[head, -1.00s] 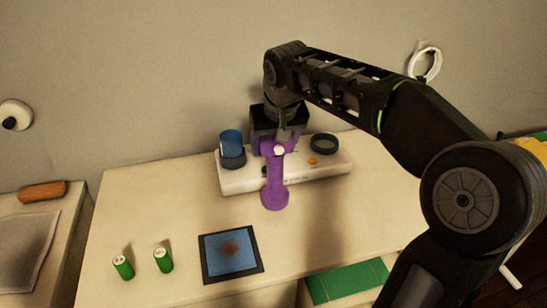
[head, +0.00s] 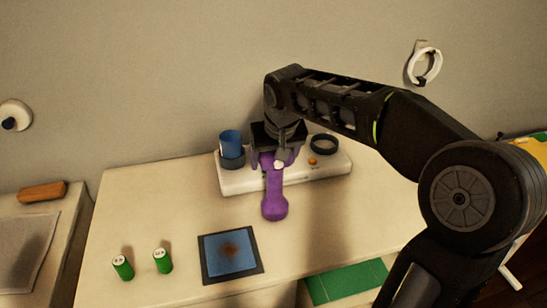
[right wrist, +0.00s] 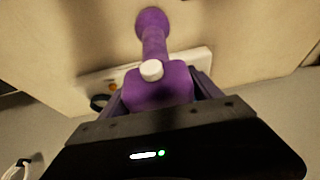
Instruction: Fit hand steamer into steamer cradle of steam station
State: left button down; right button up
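The purple hand steamer (head: 274,195) has a thick head, a handle with a rounded end and a pale knob. My right gripper (head: 278,158) is shut on its head, and the fingers (right wrist: 160,98) flank the head in the right wrist view. The handle of the steamer (right wrist: 154,38) points toward the front of the table. The white steam station (head: 240,180) lies behind and partly under the steamer. A dark ring, which looks like the cradle (head: 324,143), stands on its right end, to the right of the gripper. My left gripper is out of view.
A blue cup-like tank (head: 231,142) stands on the station's left end, and an orange button (head: 312,161) is near the ring.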

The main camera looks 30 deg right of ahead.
jog(key=o, duration=0.3)
jog(key=shift+o, duration=0.2)
jog(key=shift+r, duration=0.15)
jog(key=v, duration=1.2)
